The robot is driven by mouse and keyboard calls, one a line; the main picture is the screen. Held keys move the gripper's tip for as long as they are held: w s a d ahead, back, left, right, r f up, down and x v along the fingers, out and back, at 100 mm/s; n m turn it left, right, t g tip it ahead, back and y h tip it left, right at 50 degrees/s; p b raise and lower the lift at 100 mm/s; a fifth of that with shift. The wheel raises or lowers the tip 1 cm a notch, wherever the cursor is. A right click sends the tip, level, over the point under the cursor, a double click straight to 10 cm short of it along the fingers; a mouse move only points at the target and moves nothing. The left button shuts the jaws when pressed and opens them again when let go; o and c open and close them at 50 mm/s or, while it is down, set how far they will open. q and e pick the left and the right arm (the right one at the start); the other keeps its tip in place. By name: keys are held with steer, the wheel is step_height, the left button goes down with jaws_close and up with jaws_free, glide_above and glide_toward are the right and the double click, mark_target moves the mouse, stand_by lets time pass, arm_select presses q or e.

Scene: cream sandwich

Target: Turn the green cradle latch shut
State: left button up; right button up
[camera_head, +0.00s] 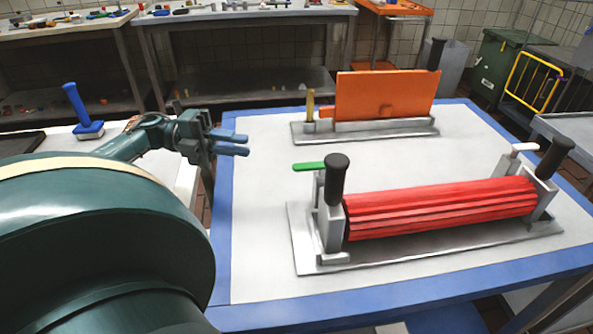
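The green latch (309,166) is a short flat lever at the left end of a metal cradle (300,240). It points left, out from the cradle's end post, beside a black knob (337,178). A red ribbed roller (440,207) lies in the cradle. My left gripper (245,145) is to the left of the green latch and a little farther back, apart from it. Its two blue fingers point right with a narrow gap between them, and nothing shows in them. My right gripper is not in view.
A white latch (524,147) and another black knob (556,156) are at the cradle's right end. Behind stands an orange plate (385,95) on a second metal base (390,129). The blue-edged table (262,215) is clear left of the cradle. A blue-handled tool (78,108) stands at left.

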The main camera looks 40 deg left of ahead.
mark_target(301, 165)
arm_select(q)
steer(key=b+x, duration=0.1)
steer(key=x, duration=0.3)
steer(key=f+b+x, duration=0.1)
steer(key=x, duration=0.4)
steer(key=f+b+x, duration=0.1)
steer(key=x, duration=0.3)
steer(key=shift+s+d+f, duration=0.2)
steer(key=shift+d+f, duration=0.05)
steer(key=shift+d, duration=0.15)
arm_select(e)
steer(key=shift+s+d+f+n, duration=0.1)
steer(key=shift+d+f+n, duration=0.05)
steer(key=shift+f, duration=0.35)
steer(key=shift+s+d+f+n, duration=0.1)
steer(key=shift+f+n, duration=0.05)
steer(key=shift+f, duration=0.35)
arm_select(q)
steer(key=shift+c, duration=0.2)
jaws_close()
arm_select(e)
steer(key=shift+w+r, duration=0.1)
